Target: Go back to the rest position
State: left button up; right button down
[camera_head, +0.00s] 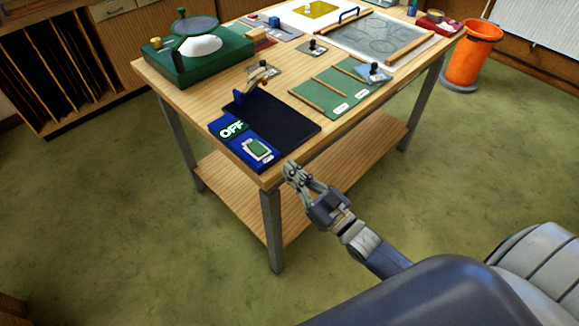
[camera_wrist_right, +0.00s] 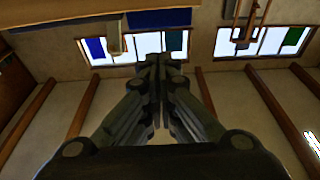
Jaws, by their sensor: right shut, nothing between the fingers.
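My right gripper (camera_head: 291,172) is shut and empty. In the head view it is beside the near corner of the wooden workbench (camera_head: 272,176), close to the blue switch box. In the right wrist view the fingers of the gripper (camera_wrist_right: 158,62) meet in the middle, with nothing between them. That view looks up past the fingers at a pale ceiling and windows with coloured panes (camera_wrist_right: 150,42). My left gripper is not in view.
The bench carries a blue box with an OFF sign (camera_head: 233,129), a green mat (camera_head: 322,97) with wooden strips, a green machine (camera_head: 192,62) and a leaded panel drawing (camera_head: 375,38). An orange bin (camera_head: 472,55) stands at the right.

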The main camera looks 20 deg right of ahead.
jog(key=s+d+f+m+g+h, duration=0.1)
jog(key=s+d+f+g+h, duration=0.2)
jog(key=f, duration=0.8)
jog(key=s+f+g+h, duration=0.1)
jog(key=s+f+g, duration=0.25)
jog(key=f, duration=0.85)
jog(key=s+d+f+m+g+h, duration=0.15)
jog(key=s+f, duration=0.35)
jog(key=f, duration=0.6)
jog(key=s+f+g, duration=0.3)
jog(key=s+f, duration=0.3)
jog(key=s, duration=0.4)
jog(key=s+a+f+g+h, duration=0.1)
jog(key=s+f+g, duration=0.3)
jog(key=s, duration=0.5)
jog(key=s+a+f+g, duration=0.1)
jog(key=s+f+g, duration=0.2)
jog(key=s+f, duration=0.5)
jog(key=s+n, duration=0.1)
jog(key=s, duration=0.1)
jog(key=shift+s, duration=0.3)
jog(key=shift+a+h, duration=0.1)
jog(key=shift+h, duration=0.15)
